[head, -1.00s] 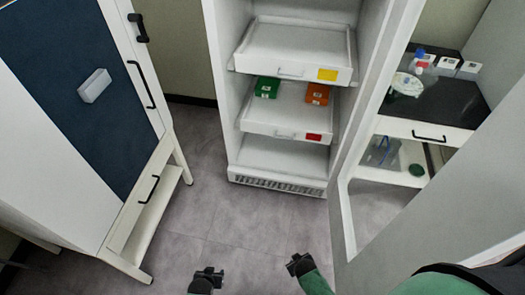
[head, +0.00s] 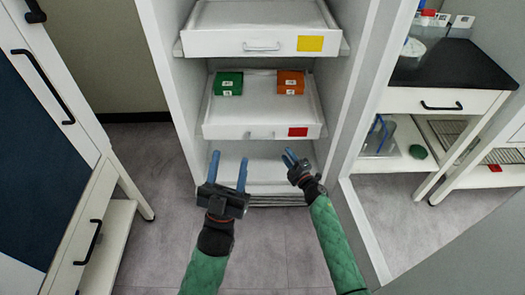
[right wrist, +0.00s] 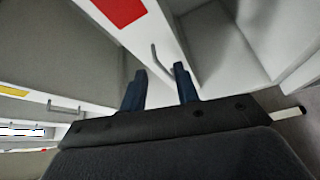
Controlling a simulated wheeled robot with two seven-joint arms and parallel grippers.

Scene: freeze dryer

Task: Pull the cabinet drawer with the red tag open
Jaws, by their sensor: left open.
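The white drawer (head: 225,131) with the red tag (head: 298,132) is the lower drawer in the open cabinet. Its bar handle (head: 261,135) is at the middle of its front. A green box (head: 229,83) and an orange box (head: 291,82) sit in it. My left gripper (head: 228,171) is open and empty, below and in front of the drawer. My right gripper (head: 291,158) is below the red tag. In the right wrist view its fingers (right wrist: 160,86) are apart and empty, with the handle (right wrist: 158,65) just beyond them and the red tag (right wrist: 118,8) above.
A drawer with a yellow tag (head: 310,43) is above. The cabinet's bottom shelf (head: 252,166) looks empty. A white cupboard (head: 85,215) stands at left. A black-topped bench (head: 445,75) is at right. Grey floor lies between.

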